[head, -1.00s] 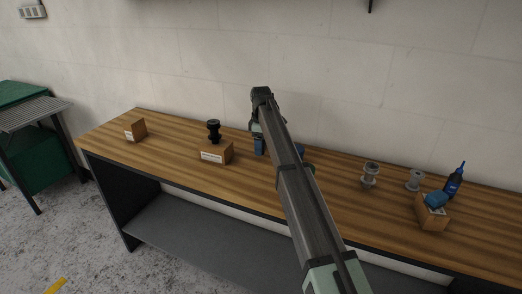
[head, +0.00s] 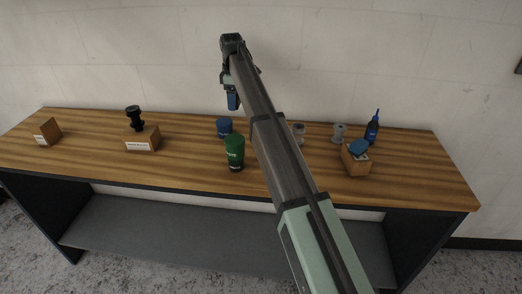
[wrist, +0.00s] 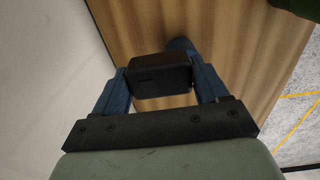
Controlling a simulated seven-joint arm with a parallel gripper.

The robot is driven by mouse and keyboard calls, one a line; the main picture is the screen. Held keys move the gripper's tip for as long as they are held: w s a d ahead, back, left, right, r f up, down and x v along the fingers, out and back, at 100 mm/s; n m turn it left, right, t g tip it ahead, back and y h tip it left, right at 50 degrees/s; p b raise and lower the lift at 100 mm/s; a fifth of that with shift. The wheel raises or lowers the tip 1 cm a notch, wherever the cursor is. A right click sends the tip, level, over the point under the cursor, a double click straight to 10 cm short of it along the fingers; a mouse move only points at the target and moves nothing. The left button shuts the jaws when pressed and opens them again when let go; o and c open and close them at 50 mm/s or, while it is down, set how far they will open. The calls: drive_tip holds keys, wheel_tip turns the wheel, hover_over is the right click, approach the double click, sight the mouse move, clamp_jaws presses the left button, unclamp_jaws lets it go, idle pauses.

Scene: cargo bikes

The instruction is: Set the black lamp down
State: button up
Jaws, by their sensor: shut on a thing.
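The black lamp (wrist: 162,77) shows in the wrist view as a small dark box-shaped body. My gripper (wrist: 160,82) is shut on it, with one blue finger on each side. In the head view my gripper (head: 233,100) hangs above the back of the wooden bench (head: 80,160), near the wall. In the wrist view the wooden top lies below the lamp, with a gap that I cannot judge.
A blue round item (head: 224,126) and a green container (head: 234,150) stand below my gripper. Grey spools, a blue bottle (head: 372,128) and a block with a blue item (head: 355,163) are right. Bench between left blocks is clear.

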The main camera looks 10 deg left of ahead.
drive_tip(key=s+d+f, duration=0.2)
drive_tip(key=s+d, duration=0.9)
drive_tip(key=d, duration=0.1)
drive_tip(key=shift+f, duration=4.75)
drive_tip(key=shift+f, duration=0.1)
drive_tip(key=o, duration=1.1)
wheel_tip(320, 180, up, 12)
drive_tip(key=shift+r, duration=0.15)
